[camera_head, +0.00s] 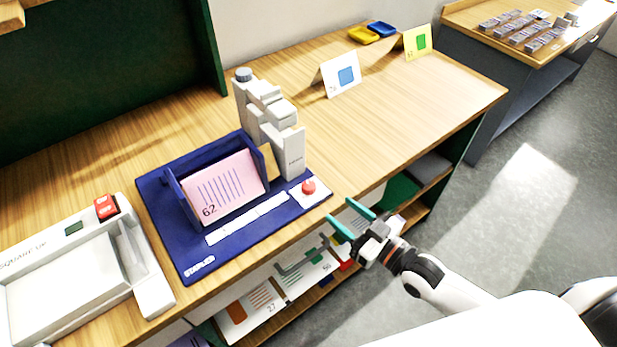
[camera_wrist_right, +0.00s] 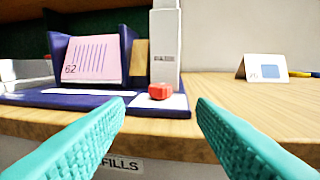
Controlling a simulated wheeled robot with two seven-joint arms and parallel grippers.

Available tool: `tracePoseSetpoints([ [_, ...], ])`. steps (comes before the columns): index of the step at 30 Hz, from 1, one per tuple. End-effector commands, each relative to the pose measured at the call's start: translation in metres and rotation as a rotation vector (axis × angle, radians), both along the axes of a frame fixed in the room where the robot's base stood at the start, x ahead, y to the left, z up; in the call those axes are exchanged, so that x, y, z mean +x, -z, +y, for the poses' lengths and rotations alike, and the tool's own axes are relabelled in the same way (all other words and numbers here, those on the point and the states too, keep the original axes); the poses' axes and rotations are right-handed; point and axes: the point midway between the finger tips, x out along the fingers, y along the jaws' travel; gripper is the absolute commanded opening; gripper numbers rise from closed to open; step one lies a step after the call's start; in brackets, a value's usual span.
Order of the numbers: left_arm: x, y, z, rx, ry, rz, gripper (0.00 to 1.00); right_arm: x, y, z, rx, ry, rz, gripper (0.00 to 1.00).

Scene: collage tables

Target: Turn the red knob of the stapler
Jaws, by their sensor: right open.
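The stapler (camera_head: 268,122) is a tall grey-white machine standing at the back of a dark blue base plate (camera_head: 185,240) on the wooden table. Its red knob (camera_head: 308,187) sits on a white panel at the base's front right corner. The knob also shows in the right wrist view (camera_wrist_right: 161,91), ahead and between the fingertips, a little above them in the picture. My right gripper (camera_head: 350,218) has teal fingers, spread open and empty, just off the table's front edge and apart from the knob. My left gripper is not in view.
A pink card stack (camera_head: 224,188) marked 62 stands in the blue holder. A white machine with a red switch (camera_head: 106,207) is at the left. Shelves with cards (camera_head: 310,275) lie under the table edge. The table right of the stapler is mostly clear, with folded cards (camera_head: 341,75) behind.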

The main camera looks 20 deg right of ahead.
Motion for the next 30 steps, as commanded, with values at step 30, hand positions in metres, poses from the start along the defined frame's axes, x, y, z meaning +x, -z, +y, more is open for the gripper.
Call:
tracePoseSetpoints([
  [30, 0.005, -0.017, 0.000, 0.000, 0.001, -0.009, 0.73, 0.102, 0.001, 0.054, -0.005, 0.000, 0.001, 0.51],
])
